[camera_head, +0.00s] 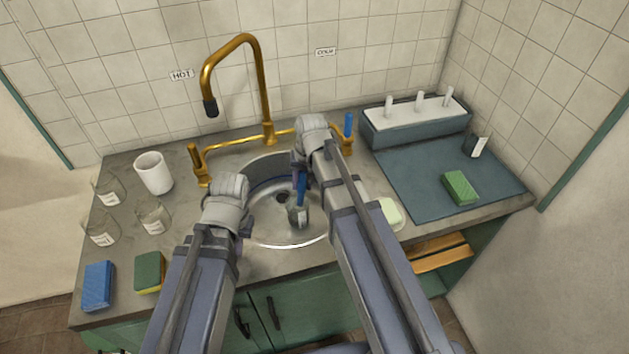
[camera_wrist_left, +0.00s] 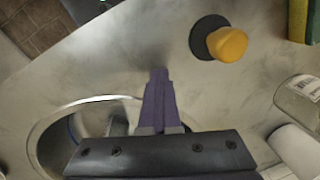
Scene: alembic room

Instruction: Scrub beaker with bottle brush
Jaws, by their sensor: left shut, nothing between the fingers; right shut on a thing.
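My right gripper (camera_head: 300,168) is over the sink (camera_head: 262,232), shut on the blue handle (camera_head: 301,187) of what looks like the bottle brush, which points down into the basin. A grey cylindrical part (camera_head: 298,215) shows at its lower end; I cannot tell whether this is the brush head or a beaker around it. My left gripper (camera_head: 245,226) is at the sink's left rim, its tips mostly hidden in the head view. In the left wrist view its purple fingers (camera_wrist_left: 160,75) are shut and empty. Clear labelled beakers (camera_head: 102,228), (camera_head: 154,217), (camera_head: 108,189) stand on the left counter.
A white cup (camera_head: 153,173), a blue sponge (camera_head: 98,285) and a green-yellow sponge (camera_head: 149,272) are at left. A brass tap (camera_head: 263,90) rises behind the sink. A yellow knob (camera_wrist_left: 228,44) stands near the basin. Soap (camera_head: 389,212) and a blue mat (camera_head: 420,180) lie at right.

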